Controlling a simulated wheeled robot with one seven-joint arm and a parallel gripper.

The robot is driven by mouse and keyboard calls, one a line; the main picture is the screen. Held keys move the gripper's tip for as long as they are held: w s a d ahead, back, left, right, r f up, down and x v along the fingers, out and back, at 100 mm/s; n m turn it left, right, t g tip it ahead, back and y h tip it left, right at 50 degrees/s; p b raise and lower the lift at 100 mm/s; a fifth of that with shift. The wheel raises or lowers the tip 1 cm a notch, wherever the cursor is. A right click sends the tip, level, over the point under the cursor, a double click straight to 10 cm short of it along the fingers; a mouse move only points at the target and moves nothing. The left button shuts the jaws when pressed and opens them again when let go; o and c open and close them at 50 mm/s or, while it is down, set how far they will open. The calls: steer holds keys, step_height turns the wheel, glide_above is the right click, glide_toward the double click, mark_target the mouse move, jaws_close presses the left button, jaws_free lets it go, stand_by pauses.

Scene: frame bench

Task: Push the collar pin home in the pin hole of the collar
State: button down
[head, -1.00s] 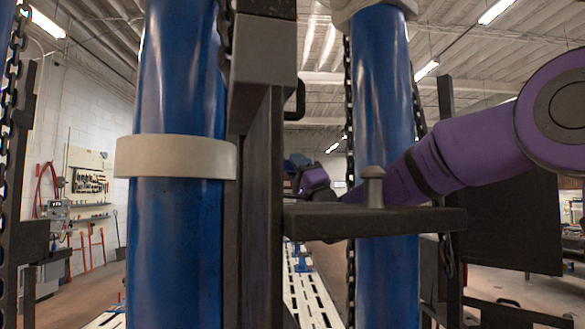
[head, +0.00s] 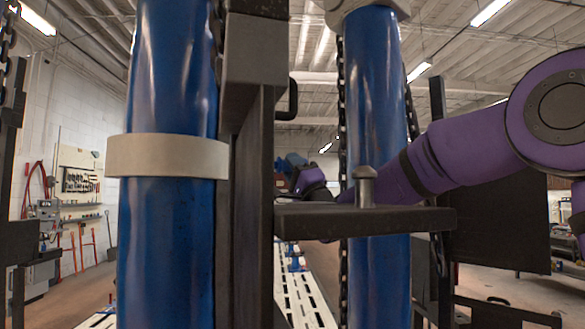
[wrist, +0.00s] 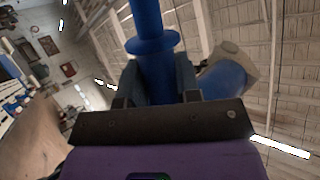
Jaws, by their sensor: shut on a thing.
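In the wrist view a blue pin (wrist: 153,43) with a round flange stands up between the dark fingers of my gripper (wrist: 158,80), which is shut on it. In the head view my gripper (head: 298,168) is small and partly hidden behind the dark upright and shelf; the pin is not clear there. A pale collar (head: 167,156) rings the near left blue column. Another pale collar (head: 368,12) shows at the top of the right blue column. The wrist view shows a pale collar (wrist: 240,58) near a blue column end. I see no pin hole in either view.
A dark shelf (head: 365,221) juts right from the dark upright (head: 255,200), with a grey peg (head: 366,187) standing on it. Chains hang beside the columns. A slotted white bench (head: 303,300) lies below and behind.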

steer(key=shift+s+a, duration=0.25)
steer(key=shift+a, duration=0.9)
steer(key=shift+s+a, duration=0.3)
steer(key=shift+a, duration=0.85)
steer(key=shift+s+a, duration=0.25)
steer(key=shift+a, duration=0.9)
stand_by(1.0)
steer(key=c, duration=0.7)
jaws_free()
steer(key=shift+c, duration=0.2)
